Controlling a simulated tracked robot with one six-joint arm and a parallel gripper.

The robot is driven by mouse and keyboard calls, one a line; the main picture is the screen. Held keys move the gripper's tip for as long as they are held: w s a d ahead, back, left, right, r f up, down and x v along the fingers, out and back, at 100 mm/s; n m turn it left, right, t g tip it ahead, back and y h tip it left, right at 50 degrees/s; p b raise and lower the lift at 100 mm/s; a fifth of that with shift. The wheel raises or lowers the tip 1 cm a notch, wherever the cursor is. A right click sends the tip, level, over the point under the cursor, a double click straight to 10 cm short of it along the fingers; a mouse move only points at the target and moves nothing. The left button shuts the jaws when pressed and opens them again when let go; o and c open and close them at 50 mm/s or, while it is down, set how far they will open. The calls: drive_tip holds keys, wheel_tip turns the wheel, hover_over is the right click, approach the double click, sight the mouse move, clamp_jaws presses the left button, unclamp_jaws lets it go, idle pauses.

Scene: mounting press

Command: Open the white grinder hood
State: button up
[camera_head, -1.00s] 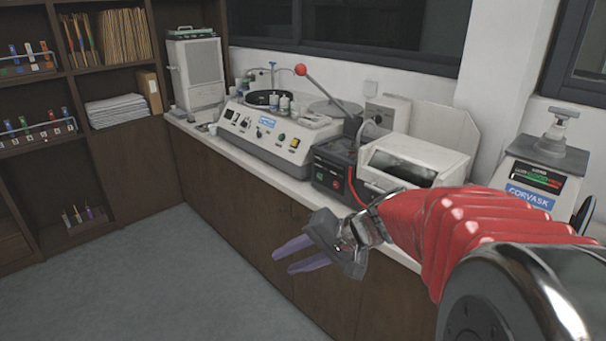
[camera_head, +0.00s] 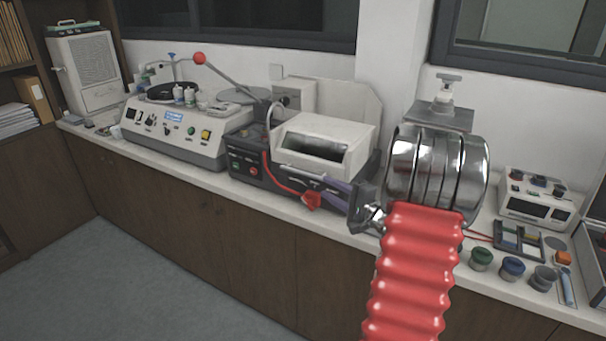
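The white grinder hood (camera_head: 333,135) sits down over the dark grinder base (camera_head: 250,170) at the middle of the counter. It is a boxy white cover with a dark slanted window in its front. My gripper (camera_head: 318,187) is just in front of the hood's lower front edge, with its purple fingers pointing left. The fingers look apart with nothing between them. Whether they touch the hood cannot be told. My wrist and red-sleeved arm cover the counter right of the hood.
A red-knobbed lever (camera_head: 199,58) leans up left of the hood. A white polishing machine (camera_head: 170,130) stands further left. A scale (camera_head: 440,115) is partly hidden behind my arm. Small jars (camera_head: 512,268) and a white control box (camera_head: 540,200) stand right. The floor in front is clear.

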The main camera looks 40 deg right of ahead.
sight(303, 174)
drive_tip(key=shift+w+d, duration=0.1)
idle(0.3)
drive_tip(key=w, duration=0.9)
drive_tip(key=w+f, duration=0.1)
drive_tip(key=w, duration=0.3)
drive_tip(key=shift+w+d, duration=0.25)
drive_tip(key=shift+d, duration=0.05)
clamp_jaws()
drive_tip(key=shift+f, duration=0.1)
